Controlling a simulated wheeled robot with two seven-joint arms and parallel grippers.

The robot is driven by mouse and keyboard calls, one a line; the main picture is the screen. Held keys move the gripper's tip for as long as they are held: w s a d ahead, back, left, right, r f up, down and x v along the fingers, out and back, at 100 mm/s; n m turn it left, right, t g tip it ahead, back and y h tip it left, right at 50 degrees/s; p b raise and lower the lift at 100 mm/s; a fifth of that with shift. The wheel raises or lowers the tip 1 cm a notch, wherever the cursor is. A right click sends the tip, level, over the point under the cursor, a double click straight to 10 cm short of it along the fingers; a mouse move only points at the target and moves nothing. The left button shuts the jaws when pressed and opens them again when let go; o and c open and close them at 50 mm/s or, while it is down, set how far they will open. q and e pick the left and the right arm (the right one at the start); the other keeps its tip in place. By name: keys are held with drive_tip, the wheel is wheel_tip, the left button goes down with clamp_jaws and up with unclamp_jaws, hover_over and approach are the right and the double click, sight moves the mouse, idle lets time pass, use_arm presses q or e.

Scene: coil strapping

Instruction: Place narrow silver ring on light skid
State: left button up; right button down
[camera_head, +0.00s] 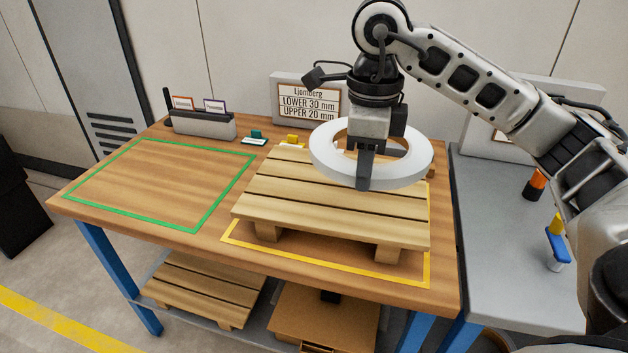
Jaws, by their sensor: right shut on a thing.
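A narrow silver ring (325,160) is held level over the back right part of the light skid (305,205). The ring and gripper hide the skid's back right part. My left gripper is not in view.
A green outline (152,226) on the table's left is empty. A sign (309,103) reading "Lower 30 mm, Upper 20 mm" stands behind. A grey card holder (203,125) is at the back. A grey bench (500,240) with small tools adjoins on the right. Another pallet (205,285) lies below.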

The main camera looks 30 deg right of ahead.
sight(326, 155)
drive_tip(key=w+f, duration=0.1)
drive_tip(key=w, duration=0.1)
drive_tip(key=w+a+f, duration=0.1)
drive_tip(key=w, duration=0.1)
drive_tip(key=w+a+f, duration=0.1)
drive_tip(key=w, duration=0.2)
drive_tip(key=w+f, duration=0.1)
drive_tip(key=f, duration=0.1)
drive_tip(key=w+f, duration=0.1)
drive_tip(key=w, duration=0.1)
drive_tip(key=w+f, duration=0.1)
drive_tip(key=f, duration=0.1)
drive_tip(key=shift+w+a+f, duration=0.3)
drive_tip(key=shift+a, duration=0.1)
drive_tip(key=shift+w+f, duration=0.25)
drive_tip(key=shift+f, duration=0.1)
wheel_tip(326, 155, down, 3)
drive_tip(key=shift+p, duration=0.35)
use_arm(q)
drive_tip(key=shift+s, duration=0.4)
use_arm(e)
drive_tip(key=shift+w, duration=0.1)
drive_tip(key=shift+f, duration=0.2)
drive_tip(key=c, duration=1.1)
unclamp_jaws()
drive_tip(key=shift+a, duration=0.1)
drive_tip(key=shift+c, duration=0.2)
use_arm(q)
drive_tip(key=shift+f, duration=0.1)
